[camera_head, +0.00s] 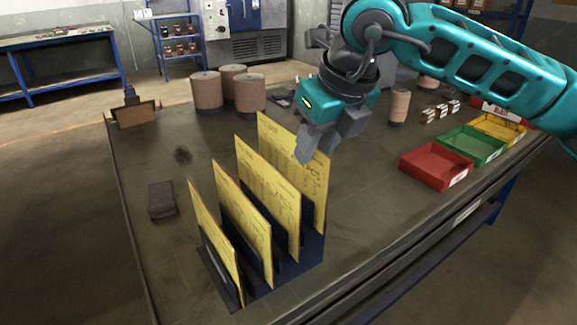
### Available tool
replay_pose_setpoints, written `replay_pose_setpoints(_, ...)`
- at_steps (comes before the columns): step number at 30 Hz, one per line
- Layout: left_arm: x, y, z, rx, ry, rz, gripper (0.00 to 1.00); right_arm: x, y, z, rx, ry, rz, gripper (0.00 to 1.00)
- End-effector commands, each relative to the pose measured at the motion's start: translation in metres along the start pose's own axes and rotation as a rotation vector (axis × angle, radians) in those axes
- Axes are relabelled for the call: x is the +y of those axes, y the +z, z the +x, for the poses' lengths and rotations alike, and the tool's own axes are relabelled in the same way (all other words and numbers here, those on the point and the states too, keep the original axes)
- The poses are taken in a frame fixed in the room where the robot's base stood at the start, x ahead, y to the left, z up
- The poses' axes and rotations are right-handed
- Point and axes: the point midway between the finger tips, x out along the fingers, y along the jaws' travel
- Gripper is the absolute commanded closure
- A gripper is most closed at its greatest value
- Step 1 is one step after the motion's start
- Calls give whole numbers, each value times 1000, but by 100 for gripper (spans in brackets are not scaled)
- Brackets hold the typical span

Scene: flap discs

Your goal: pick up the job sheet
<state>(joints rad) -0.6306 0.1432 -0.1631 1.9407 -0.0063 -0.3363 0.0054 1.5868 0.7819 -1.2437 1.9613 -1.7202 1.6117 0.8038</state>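Several yellow job sheets stand upright in the slots of a dark blue rack (312,250) on the workbench. The rearmost sheet (275,132) is at the back right of the rack, with another sheet (268,182) in front of it. Two more sheets stand nearer, one in the middle (243,215) and the front one (213,240). My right gripper (309,150) is at the upper right edge of the rearmost sheet, with a grey finger overlapping it in the picture. The other finger is not clearly visible, so I cannot tell whether it grips the sheet. My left gripper is out of view.
Red (436,167), green (471,146) and yellow (497,130) trays line the bench's right side. Brown cylinders (206,92) stand at the back, and another (399,106) stands right of my gripper. A dark block (161,200) lies left of the rack. The bench's left middle is mostly clear.

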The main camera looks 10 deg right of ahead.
Motion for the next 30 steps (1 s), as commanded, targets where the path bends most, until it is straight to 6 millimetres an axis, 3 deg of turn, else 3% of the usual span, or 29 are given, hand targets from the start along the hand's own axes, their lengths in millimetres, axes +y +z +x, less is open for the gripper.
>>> replay_pose_setpoints(6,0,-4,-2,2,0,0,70,3,2,29,3,1,0,66)
replay_pose_setpoints(15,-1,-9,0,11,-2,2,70,3,2,34,0,1,0,67)
replay_pose_setpoints(25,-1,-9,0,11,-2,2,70,3,2,33,0,1,0,98)
replay_pose_setpoints(30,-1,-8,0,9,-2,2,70,3,2,33,-1,1,0,100)
